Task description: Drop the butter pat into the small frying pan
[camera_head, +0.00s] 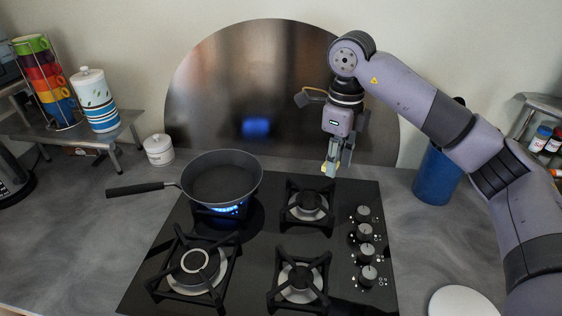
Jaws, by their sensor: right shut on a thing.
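The small frying pan (221,180) is dark grey and sits on the back left burner of the stove, its handle pointing left. A blue flame shows under it. My right gripper (331,168) is above the back right burner, to the right of the pan and apart from it. It points down and is shut on the butter pat (328,169), a small pale yellow piece at the fingertips, mostly hidden by them. My left gripper is not in view.
The black stove (255,245) has bare burners at the back right and front, with knobs (366,250) on its right. A white lidded jar (158,149) stands left of the pan. A blue container (436,175) stands behind my right arm. A white round plate (462,302) is at the front right.

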